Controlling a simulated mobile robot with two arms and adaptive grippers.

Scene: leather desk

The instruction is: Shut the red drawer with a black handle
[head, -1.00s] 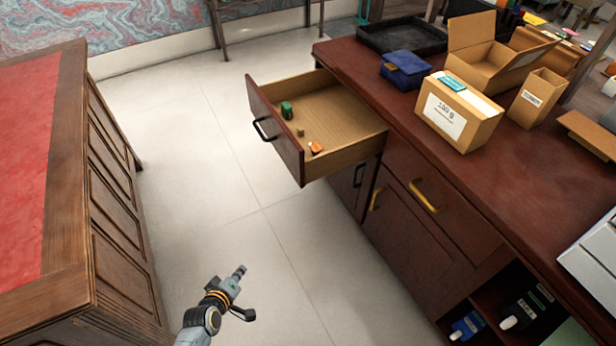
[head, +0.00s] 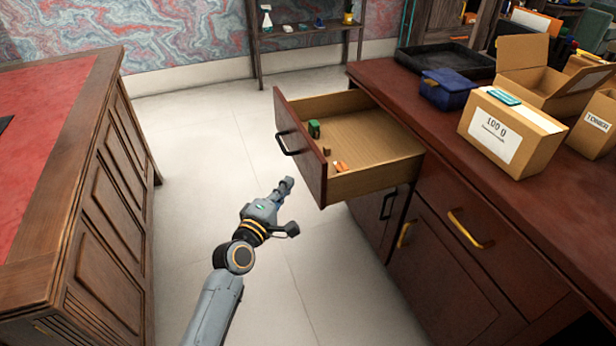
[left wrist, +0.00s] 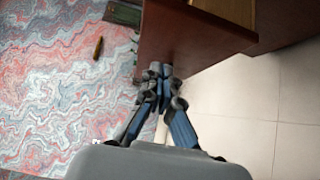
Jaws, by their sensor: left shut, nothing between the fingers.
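The red-brown drawer (head: 308,158) with a black handle (head: 290,143) stands pulled out from the desk in the head view. Inside it lie a green object (head: 313,128), a small brown one and an orange-and-white one (head: 340,167). My left gripper (head: 287,185) is shut and empty, just left of and below the drawer front in the picture. In the left wrist view, my left gripper's fingers (left wrist: 164,72) are together, with a dark reddish-brown panel (left wrist: 185,40) beyond them. Whether they touch it I cannot tell. My right gripper is not in view.
The desk top (head: 395,85) holds a black tray (head: 445,61), a blue pouch (head: 447,90) and cardboard boxes (head: 510,132). A wooden cabinet with a red top (head: 45,140) stands at left. The floor (head: 200,150) between is clear.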

